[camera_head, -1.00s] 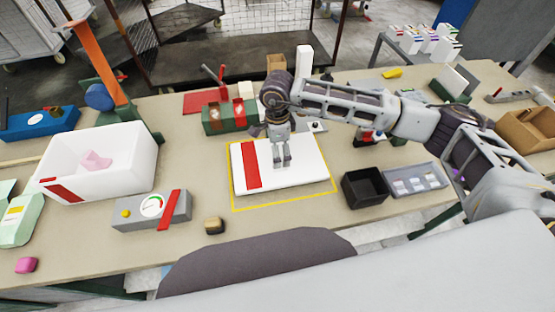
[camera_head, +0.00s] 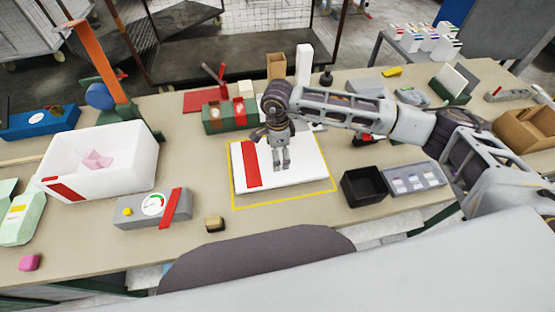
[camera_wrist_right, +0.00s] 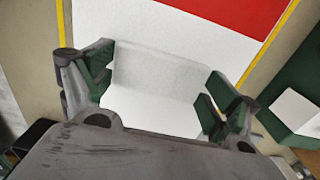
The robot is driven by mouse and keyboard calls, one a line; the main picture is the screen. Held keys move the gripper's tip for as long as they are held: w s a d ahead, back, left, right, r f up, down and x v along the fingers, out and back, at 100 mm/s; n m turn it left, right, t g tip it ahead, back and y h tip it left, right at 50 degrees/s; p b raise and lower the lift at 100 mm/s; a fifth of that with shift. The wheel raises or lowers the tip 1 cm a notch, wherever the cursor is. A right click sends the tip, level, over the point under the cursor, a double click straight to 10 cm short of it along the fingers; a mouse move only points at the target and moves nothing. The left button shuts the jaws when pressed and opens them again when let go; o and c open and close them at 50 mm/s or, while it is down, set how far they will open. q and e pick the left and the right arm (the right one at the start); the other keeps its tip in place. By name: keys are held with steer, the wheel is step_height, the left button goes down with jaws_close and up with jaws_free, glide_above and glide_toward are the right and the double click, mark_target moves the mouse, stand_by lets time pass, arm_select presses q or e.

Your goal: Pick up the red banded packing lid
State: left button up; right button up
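The packing lid (camera_head: 306,172) is a flat white slab with a red band (camera_head: 252,164) across its left part, lying inside a yellow outline on the bench. My right gripper (camera_head: 282,168) points down over its middle. In the right wrist view the fingers (camera_wrist_right: 160,88) stand wide apart at either end of a white raised piece (camera_wrist_right: 158,72) on the lid. They are very close to its ends; firm contact is not clear. The lid's red band (camera_wrist_right: 235,12) shows at the top there. My left gripper is out of view.
A white bin (camera_head: 110,160) with a red stripe and pink contents stands left. A grey gauge box (camera_head: 140,211) is front left. A black box (camera_head: 362,187) and a grey tray (camera_head: 414,178) sit right of the lid. A green case (camera_head: 216,118) stands behind it.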

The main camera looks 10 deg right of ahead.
steer(key=shift+r, duration=0.15)
step_height(320, 180, up, 8)
steer(key=shift+b, duration=0.85)
steer(key=shift+r, duration=0.85)
